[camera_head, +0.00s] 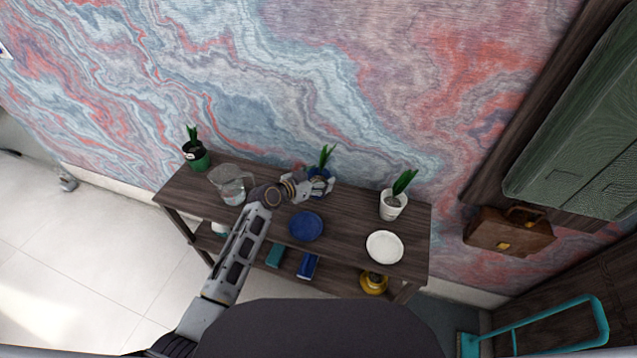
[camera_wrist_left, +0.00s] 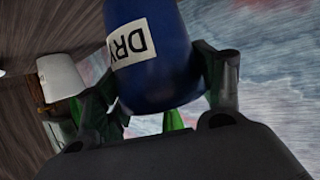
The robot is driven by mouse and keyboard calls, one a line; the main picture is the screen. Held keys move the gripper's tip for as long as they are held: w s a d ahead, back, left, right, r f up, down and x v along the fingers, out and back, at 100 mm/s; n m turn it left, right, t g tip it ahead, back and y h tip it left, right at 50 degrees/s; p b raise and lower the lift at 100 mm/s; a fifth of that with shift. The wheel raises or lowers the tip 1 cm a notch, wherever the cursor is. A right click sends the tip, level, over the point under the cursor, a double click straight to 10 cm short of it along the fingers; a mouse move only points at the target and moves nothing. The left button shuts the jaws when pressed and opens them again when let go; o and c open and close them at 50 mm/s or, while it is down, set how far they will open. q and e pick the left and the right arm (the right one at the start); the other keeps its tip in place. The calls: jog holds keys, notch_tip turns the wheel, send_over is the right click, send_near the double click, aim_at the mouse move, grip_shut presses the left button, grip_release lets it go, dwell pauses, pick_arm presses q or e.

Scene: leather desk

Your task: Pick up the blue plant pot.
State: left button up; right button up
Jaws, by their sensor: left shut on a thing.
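The blue plant pot (camera_head: 320,174) with a green plant stands at the back middle of the dark wooden table (camera_head: 350,228). In the left wrist view the blue pot (camera_wrist_left: 165,75) fills the middle, with a white label reading "DRY". My left gripper (camera_head: 318,187) reaches in from the left and is shut on the pot, with a finger on either side of it. In the wrist view my left gripper (camera_wrist_left: 160,90) has its fingers against the pot. I cannot tell whether the pot touches the table. My right gripper is not in view.
A white pot (camera_head: 392,207) stands right. A blue plate (camera_head: 305,226) and a white plate (camera_head: 384,247) lie in front. The patterned wall (camera_head: 300,80) is close behind the table.

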aim_at(322, 161)
pick_arm(q)
notch_tip(322, 161, up, 8)
jog(key=shift+f, duration=0.1)
dwell(0.4)
jog(key=shift+w+a+f+b, duration=0.15)
jog(key=shift+w+f+b, duration=0.1)
jog(key=shift+b, duration=0.3)
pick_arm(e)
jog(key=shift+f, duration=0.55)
